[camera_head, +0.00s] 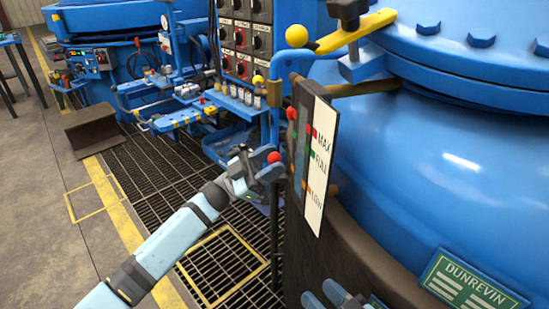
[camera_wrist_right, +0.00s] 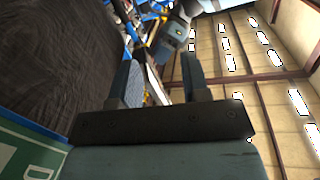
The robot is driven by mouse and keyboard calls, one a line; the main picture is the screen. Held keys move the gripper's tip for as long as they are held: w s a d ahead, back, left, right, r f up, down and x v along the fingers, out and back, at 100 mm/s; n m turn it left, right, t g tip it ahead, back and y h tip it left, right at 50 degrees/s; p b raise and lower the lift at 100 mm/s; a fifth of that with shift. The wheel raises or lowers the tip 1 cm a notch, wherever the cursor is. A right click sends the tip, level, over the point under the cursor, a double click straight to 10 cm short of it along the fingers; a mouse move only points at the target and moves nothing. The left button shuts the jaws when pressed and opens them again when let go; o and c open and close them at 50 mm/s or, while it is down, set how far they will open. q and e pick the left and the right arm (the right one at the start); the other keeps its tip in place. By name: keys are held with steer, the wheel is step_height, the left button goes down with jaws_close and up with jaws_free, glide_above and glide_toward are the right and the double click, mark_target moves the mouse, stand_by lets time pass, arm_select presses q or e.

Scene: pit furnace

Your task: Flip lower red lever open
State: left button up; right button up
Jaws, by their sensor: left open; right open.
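The lower red lever knob (camera_head: 273,157) is a small red ball beside the gauge panel, left of the blue vessel. My left gripper (camera_head: 268,163) is open with its fingertips at this knob; I cannot tell whether they touch it. The lever's shaft is hidden by the gripper. A second red knob (camera_head: 292,113) sits higher at the panel's left edge. My right gripper (camera_head: 332,297) is low at the bottom edge, in front of the vessel, away from the levers. In the right wrist view its two fingers (camera_wrist_right: 163,82) are apart with nothing between them.
The blue vessel (camera_head: 440,160) fills the right side. A yellow handle (camera_head: 355,32) and yellow ball knobs are above. A switch cabinet (camera_head: 242,40) stands behind. Dark floor grating (camera_head: 165,180) lies below my left arm.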

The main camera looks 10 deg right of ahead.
arm_select(q)
steer(key=p+v, duration=0.1)
steer(key=v, duration=1.1)
steer(key=shift+a+f, duration=0.2)
steer(key=shift+a, duration=0.15)
arm_select(e)
steer(key=shift+s+d+f+g+h, duration=0.15)
steer(key=shift+d+f+g+h, duration=0.15)
steer(key=shift+f, duration=0.35)
steer(key=shift+s+d+f+g+h, duration=0.1)
steer(key=shift+d+f+g+h, duration=0.15)
steer(key=shift+f, duration=0.35)
